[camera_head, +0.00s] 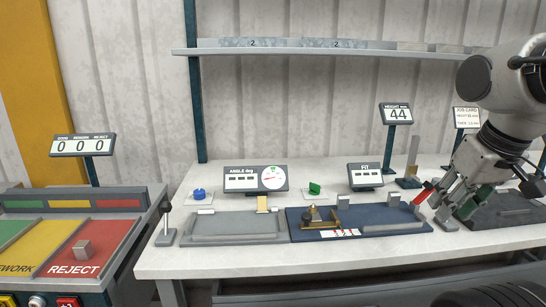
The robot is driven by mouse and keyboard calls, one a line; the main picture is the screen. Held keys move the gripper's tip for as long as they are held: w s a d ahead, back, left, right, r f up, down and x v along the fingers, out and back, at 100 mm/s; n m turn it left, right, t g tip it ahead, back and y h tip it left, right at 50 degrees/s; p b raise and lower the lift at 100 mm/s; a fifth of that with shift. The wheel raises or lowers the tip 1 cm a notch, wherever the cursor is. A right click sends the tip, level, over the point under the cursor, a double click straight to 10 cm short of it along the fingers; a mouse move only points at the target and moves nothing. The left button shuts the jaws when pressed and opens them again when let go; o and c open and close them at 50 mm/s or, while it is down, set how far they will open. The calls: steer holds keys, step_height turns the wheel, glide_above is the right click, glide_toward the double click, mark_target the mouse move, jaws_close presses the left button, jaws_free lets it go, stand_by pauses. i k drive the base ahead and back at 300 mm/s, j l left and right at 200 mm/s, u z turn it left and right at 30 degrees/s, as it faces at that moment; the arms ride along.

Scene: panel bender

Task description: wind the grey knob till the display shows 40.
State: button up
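The display (397,114), labelled height in mm, stands on a post at the back of the bench and reads 44. My gripper (449,208) is at the right part of the bench, pointing down and left. Its fingers look spread, but they overlap the items behind, so I cannot tell whether they hold anything. A red-handled part (424,193) is just left of the fingers and a green part (474,203) shows beside them on the right. I cannot pick out the grey knob for certain; my gripper and arm hide part of that area.
A blue plate with a brass fixture (318,217) and a grey plate (232,229) lie left of my gripper. A dark tray (507,212) lies to the right. Angle (256,179) and fit (366,176) displays stand behind. A shelf (320,50) runs above.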

mark_target(435, 180)
steer(key=z, duration=0.95)
steer(key=i+l+u, duration=0.1)
steer(key=l, duration=0.2)
steer(key=i+l+u, duration=0.15)
steer(key=l, duration=0.2)
steer(key=i+l+u, duration=0.1)
steer(key=i+l, duration=0.1)
steer(key=l, duration=0.1)
